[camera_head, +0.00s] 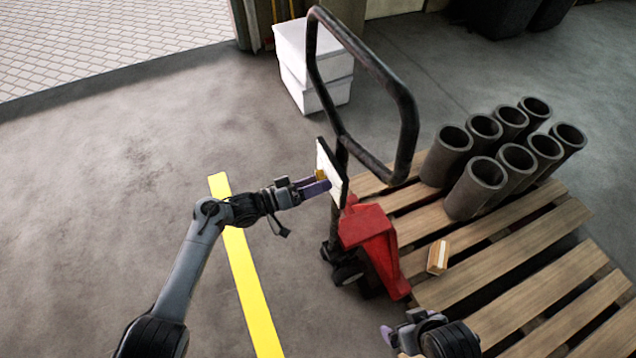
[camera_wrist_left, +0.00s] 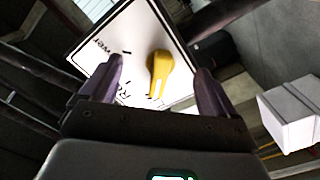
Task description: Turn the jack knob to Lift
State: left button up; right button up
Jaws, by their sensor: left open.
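The yellow jack knob (camera_wrist_left: 160,72) sits on a white label panel (camera_wrist_left: 108,42) in the left wrist view. Its narrow end points toward the bottom of that view, near partly hidden lettering; letters like "wer" show at upper left. My left gripper (camera_wrist_left: 160,78) is open, with one purple finger on each side of the knob and gaps between. In the head view my left gripper (camera_head: 318,186) is at the face of the panel (camera_head: 333,172), and a bit of the knob (camera_head: 321,175) shows. My right gripper (camera_head: 398,328) is at the bottom edge; its jaw opening is unclear.
The red pallet jack (camera_head: 370,240) has a black loop handle (camera_head: 405,110) rising above the panel. A wooden pallet (camera_head: 500,265) at right bears several dark cylinders (camera_head: 475,188) and a small box (camera_head: 438,257). White boxes (camera_head: 318,65) stand behind. Floor at left is clear.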

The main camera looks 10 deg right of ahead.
pick_arm(q)
jog(key=shift+a, duration=0.1)
jog(key=p+v, duration=0.3)
jog(key=v, duration=0.3)
jog(key=shift+s+a, duration=0.2)
jog(key=shift+a, duration=0.2)
